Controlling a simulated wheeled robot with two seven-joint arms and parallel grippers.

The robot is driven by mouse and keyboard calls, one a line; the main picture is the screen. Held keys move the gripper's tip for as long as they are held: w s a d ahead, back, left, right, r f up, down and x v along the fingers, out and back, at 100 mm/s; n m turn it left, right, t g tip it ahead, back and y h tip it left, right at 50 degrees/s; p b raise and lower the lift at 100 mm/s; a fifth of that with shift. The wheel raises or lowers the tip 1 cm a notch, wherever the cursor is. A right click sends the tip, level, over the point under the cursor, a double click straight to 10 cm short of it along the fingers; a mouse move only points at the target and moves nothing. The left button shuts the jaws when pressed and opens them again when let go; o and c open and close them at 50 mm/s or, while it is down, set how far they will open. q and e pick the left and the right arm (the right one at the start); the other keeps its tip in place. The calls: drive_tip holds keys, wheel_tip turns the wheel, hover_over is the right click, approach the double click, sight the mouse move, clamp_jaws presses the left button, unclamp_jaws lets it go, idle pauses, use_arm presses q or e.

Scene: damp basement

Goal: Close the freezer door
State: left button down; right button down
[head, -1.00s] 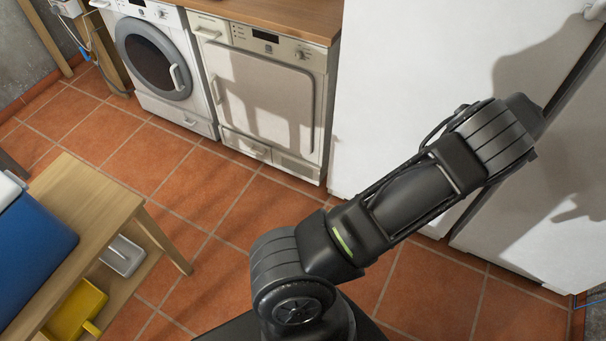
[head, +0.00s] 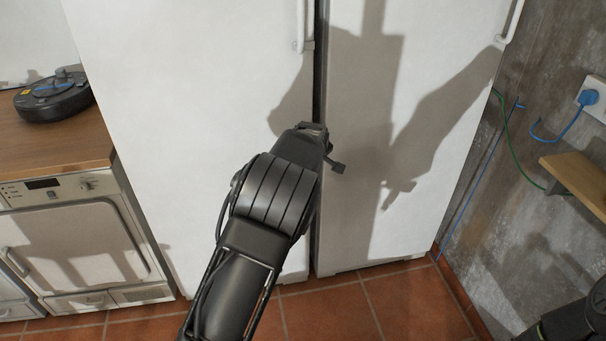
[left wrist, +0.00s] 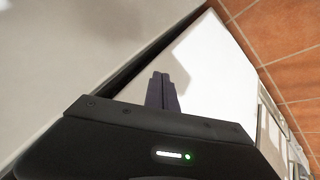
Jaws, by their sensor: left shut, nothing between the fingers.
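Two tall white doors stand side by side in the head view, the left door (head: 190,120) and the right door (head: 350,225). I cannot tell which is the freezer's. A dark upright gap (head: 318,60) separates them, and their bottom edges look nearly in line; I cannot tell whether either is slightly ajar. The left door's handle (head: 303,30) is by the gap, the right door's handle (head: 513,22) at its far right. My left gripper (head: 336,165) is in front of the gap; contact is unclear. Its shut, empty fingers (left wrist: 161,92) show in the left wrist view.
A cream dryer (head: 75,235) under a wooden worktop (head: 75,148) with a robot vacuum (head: 52,98) stands at left. A rough grey wall (head: 535,110) with a blue plug (head: 588,97), cables and a wooden shelf (head: 585,175) is at right. Tiled floor (head: 400,300) is clear in front.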

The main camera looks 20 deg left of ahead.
use_arm(q)
drive_tip(key=shift+s+d+r, duration=0.25)
drive_tip(key=shift+d+r, duration=0.55)
drive_tip(key=shift+r, duration=0.3)
drive_tip(key=s+d+f+m+g+h, duration=0.1)
drive_tip(key=s+d+f+m, duration=0.35)
drive_tip(key=s+f, duration=0.65)
drive_tip(key=s+d+f+m+g+h, duration=0.1)
drive_tip(key=s+d+f+m, duration=0.45)
drive_tip(key=f, duration=0.85)
drive_tip(key=s+d+f+g+h, duration=0.1)
drive_tip(key=s+d, duration=0.2)
drive_tip(key=s, duration=0.7)
drive_tip(key=s+d+f+g+h, duration=0.1)
drive_tip(key=s+d+f+h, duration=0.1)
drive_tip(key=s, duration=0.8)
drive_tip(key=s+d+f+g+h, duration=0.1)
drive_tip(key=s+d+f+g, duration=0.1)
drive_tip(key=s, duration=0.8)
drive_tip(key=shift+d+m, duration=0.4)
drive_tip(key=shift+d, duration=0.4)
